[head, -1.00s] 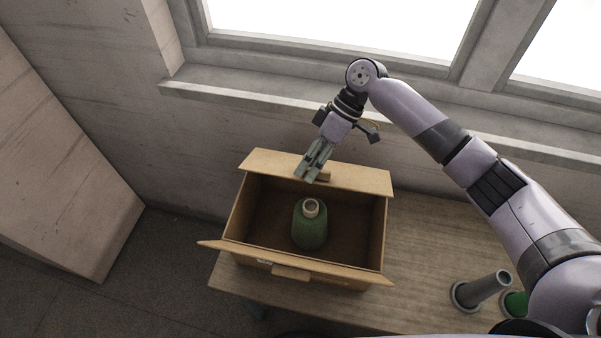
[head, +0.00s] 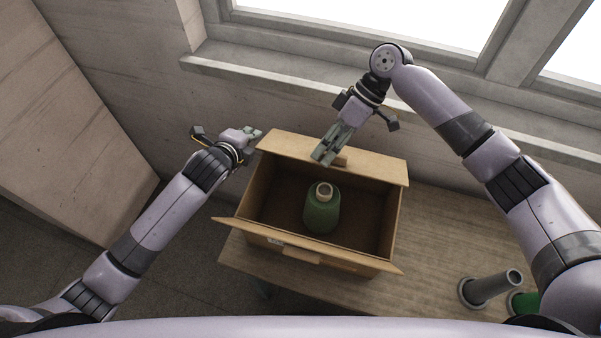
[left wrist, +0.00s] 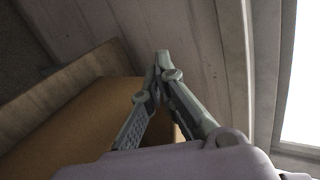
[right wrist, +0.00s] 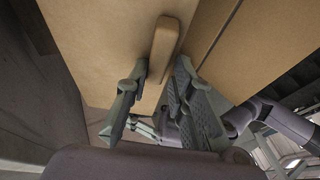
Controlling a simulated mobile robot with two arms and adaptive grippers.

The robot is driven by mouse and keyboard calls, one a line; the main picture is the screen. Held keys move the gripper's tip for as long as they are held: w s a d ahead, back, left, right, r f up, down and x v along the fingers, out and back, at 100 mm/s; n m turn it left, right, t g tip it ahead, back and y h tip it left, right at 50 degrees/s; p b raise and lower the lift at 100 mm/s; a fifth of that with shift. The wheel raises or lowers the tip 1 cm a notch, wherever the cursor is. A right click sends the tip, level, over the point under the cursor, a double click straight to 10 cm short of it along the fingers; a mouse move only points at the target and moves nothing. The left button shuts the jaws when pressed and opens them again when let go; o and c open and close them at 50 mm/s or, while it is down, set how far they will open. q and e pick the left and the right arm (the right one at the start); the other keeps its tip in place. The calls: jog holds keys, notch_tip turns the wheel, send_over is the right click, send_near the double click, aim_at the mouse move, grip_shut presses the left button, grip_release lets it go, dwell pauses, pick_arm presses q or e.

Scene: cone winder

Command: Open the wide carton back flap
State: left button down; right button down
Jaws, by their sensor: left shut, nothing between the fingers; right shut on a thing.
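The brown carton (head: 392,222) stands on the table with its top open. Its back flap (head: 382,170) leans outward at the window side and carries a small tab (head: 342,161). My right gripper (head: 323,157) is shut on this tab, which shows between its fingers in the right wrist view (right wrist: 164,48). My left gripper (head: 257,132) is shut and empty, close to the left end of the back flap. In the left wrist view its fingertips (left wrist: 163,60) meet beside a brown carton panel (left wrist: 75,120).
A green bottle-shaped cone (head: 321,212) stands inside the carton. The front flap (head: 350,262) is folded outward. A grey tube (head: 490,288) and a green item (head: 523,302) are at the right of the table (head: 430,235). The wall and window sill (head: 300,85) lie close behind.

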aim_at(271, 144)
pick_arm(q)
jog(key=s+d+r+m, duration=0.1)
jog(key=d+r+m, duration=0.1)
jog(key=s+d+r+m, duration=0.1)
jog(key=r, duration=0.2)
jog(key=s+d+r+m+h, duration=0.1)
jog(key=d+r+m, duration=0.1)
jog(key=shift+s+d+r+m, duration=0.3)
jog(key=shift+s+d+r, duration=0.05)
jog(key=shift+r, duration=0.05)
jog(key=s+d+r+m+g+y, duration=0.1)
jog(key=s+d+m, duration=0.2)
jog(key=s+m, duration=0.35)
jog(key=s+d+r+m+g, duration=0.15)
jog(key=s+m, duration=0.25)
jog(key=s, duration=0.5)
jog(key=x, duration=1)
jog(key=shift+f, duration=0.6)
jog(key=shift+s+m, duration=0.1)
jog(key=shift+m, duration=0.15)
jog(key=shift+r, duration=0.15)
pick_arm(e)
jog(key=shift+r, duration=0.1)
